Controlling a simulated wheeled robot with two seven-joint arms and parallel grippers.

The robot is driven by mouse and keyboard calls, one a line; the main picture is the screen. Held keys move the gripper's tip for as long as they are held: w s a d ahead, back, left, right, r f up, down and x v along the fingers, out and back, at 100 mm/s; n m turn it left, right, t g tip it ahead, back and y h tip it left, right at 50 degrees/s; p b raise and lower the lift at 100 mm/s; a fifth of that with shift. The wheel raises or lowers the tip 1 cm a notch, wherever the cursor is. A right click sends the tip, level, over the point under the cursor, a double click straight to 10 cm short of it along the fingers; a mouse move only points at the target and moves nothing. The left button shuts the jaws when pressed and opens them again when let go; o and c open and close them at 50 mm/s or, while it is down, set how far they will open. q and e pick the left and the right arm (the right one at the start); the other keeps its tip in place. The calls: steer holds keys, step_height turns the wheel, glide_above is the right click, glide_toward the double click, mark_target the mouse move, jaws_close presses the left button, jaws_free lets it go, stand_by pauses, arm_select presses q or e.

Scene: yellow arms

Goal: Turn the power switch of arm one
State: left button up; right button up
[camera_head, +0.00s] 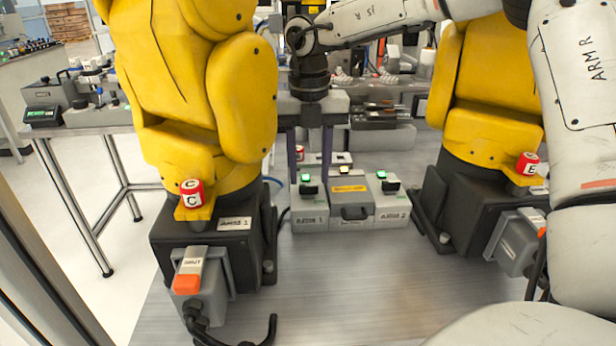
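A grey control box (350,225) stands on the metal table between two yellow arms. My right gripper (309,178) points down over the left unit. Its two dark fingers are apart, with nothing seen held between them. The fingertips are close to the arm 1 switch; I cannot tell whether they touch it. My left gripper is not in view.
The left yellow arm (190,90) has a base labelled 1 and a red cylinder marked C (191,194). The right yellow arm (490,90) has a red cylinder marked E (527,163). The metal table (330,290) is clear in front of the control box.

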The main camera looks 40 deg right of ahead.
mark_target(309, 190)
steer(key=shift+f, duration=1.1)
steer(key=c, duration=0.8)
